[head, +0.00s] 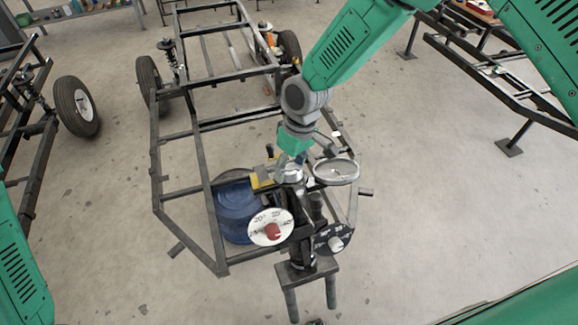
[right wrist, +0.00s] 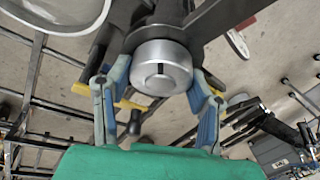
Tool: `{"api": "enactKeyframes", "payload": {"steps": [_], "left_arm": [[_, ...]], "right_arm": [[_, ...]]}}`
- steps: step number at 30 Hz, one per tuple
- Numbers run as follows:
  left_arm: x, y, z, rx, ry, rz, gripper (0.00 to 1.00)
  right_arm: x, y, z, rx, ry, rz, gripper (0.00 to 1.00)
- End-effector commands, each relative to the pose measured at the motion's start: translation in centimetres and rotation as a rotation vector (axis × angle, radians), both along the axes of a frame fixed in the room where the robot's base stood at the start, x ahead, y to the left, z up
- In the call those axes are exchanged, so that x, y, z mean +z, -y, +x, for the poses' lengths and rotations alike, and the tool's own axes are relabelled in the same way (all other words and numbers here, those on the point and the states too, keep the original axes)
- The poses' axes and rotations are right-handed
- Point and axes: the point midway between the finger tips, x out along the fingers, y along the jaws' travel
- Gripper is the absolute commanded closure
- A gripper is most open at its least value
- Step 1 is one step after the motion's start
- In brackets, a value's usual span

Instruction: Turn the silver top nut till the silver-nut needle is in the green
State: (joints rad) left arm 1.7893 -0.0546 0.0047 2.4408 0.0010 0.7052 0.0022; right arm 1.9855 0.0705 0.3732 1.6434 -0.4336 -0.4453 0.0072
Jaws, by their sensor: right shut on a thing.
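The silver top nut (right wrist: 160,68) is a round metal cap in the middle of the right wrist view; it also shows at the top of the suspension stand (head: 290,173) in the head view. My right gripper (right wrist: 157,76) has its blue-grey fingers on both sides of the nut and is shut on it. A white dial with a red knob (head: 270,228) and a black dial with a silver knob (head: 335,243) sit below. A round, tilted gauge (head: 337,172) is right of the nut; its needle and any green zone are unreadable. My left gripper is out of view.
A dark steel frame (head: 210,125) with wheels stands behind the stand, with a blue drum (head: 236,210) at left. Another frame with a wheel (head: 76,106) is at far left, and a steel rack (head: 500,80) at right. Open concrete floor lies right of the stand.

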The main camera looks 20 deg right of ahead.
Motion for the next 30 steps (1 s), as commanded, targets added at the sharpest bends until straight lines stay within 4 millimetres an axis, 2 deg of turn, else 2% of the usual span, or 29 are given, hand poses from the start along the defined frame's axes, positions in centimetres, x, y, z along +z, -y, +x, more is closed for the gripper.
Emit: {"api": "enactKeyframes", "payload": {"steps": [12,13,14,15,25,30], "left_arm": [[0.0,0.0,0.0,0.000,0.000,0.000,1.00],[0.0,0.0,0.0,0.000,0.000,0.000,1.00],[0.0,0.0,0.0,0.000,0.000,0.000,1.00],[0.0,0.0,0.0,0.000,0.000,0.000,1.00],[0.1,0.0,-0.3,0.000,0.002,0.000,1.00],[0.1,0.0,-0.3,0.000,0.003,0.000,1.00]], "right_arm": [[0.0,0.1,0.0,0.009,-0.001,0.000,0.82],[0.0,0.1,0.0,0.008,0.000,0.001,0.46],[0.0,0.1,0.0,0.008,0.000,0.001,0.35],[0.0,0.1,0.0,0.008,0.000,0.001,0.32],[0.3,0.1,0.1,0.007,0.001,0.001,0.32],[2.4,0.5,0.3,0.006,0.003,0.003,0.32]]}}
